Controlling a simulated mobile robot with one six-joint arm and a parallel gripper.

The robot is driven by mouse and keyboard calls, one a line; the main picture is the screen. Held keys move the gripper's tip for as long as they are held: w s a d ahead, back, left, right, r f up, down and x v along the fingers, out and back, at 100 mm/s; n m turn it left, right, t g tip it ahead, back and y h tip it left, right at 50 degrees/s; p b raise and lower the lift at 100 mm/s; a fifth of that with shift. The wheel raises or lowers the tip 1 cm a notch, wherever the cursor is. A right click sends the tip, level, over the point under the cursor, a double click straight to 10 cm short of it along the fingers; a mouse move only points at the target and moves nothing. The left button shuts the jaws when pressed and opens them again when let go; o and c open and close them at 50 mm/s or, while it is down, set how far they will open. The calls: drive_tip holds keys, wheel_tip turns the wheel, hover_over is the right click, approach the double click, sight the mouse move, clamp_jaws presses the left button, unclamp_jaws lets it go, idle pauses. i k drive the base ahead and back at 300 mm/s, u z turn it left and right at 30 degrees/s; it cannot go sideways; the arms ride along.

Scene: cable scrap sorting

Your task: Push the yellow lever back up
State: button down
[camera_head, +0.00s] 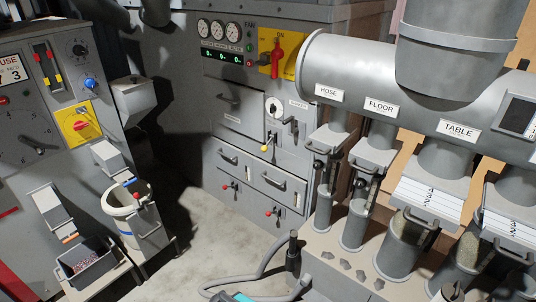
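The yellow lever is a short rod with a yellow knob (264,149) on the front of the grey central cabinet (215,165). The knob is at the lower left end of the rod, so the lever appears tilted down. My gripper does not show in this view, and nothing is seen touching the lever.
A large grey duct with HOSE, FLOOR and TABLE labels (457,129) stands at right above several canisters. A white bucket (119,203) and a dark bin (85,262) stand at left. A grey hose (262,276) lies in front. Bare floor (205,225) lies between.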

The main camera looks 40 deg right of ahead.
sight(264, 149)
drive_tip(key=z, duration=0.1)
drive_tip(key=i, duration=0.95)
drive_tip(key=u, duration=0.05)
